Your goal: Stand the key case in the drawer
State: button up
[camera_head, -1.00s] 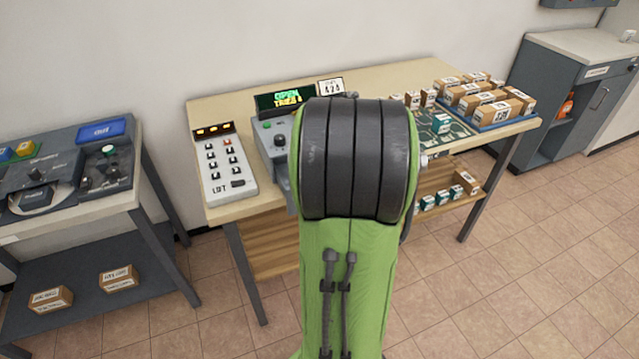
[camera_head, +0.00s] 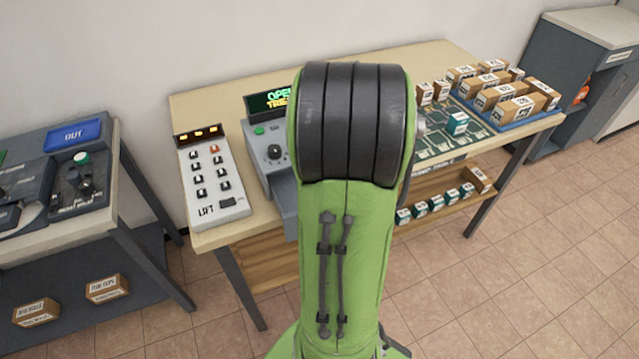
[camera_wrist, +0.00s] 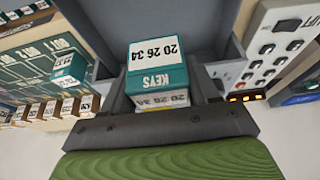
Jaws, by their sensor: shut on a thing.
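The key case, a teal box with a white label reading "KEYS 20 26 34" (camera_wrist: 157,78), is held in my gripper (camera_wrist: 160,88) in the wrist view. The gripper's fingers are on either side of it. Beyond the case is the open grey drawer (camera_wrist: 225,45), its walls visible left and right. I cannot tell whether the case touches the drawer floor. In the head view the drawer (camera_head: 285,200) juts from the grey console (camera_head: 268,150), mostly hidden behind my green arm. The gripper and case are hidden there.
A lift keypad (camera_head: 213,178) stands just left of the console. A grey table with an OUT box (camera_head: 75,134) stands at far left.

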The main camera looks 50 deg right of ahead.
jog(key=f+b, duration=0.1)
jog(key=f, duration=0.2)
jog(key=f+b, duration=0.1)
jog(key=f, duration=0.5)
jog(key=shift+s+a+b, duration=0.3)
jog(key=shift+b, duration=0.1)
jog(key=o, duration=1.1)
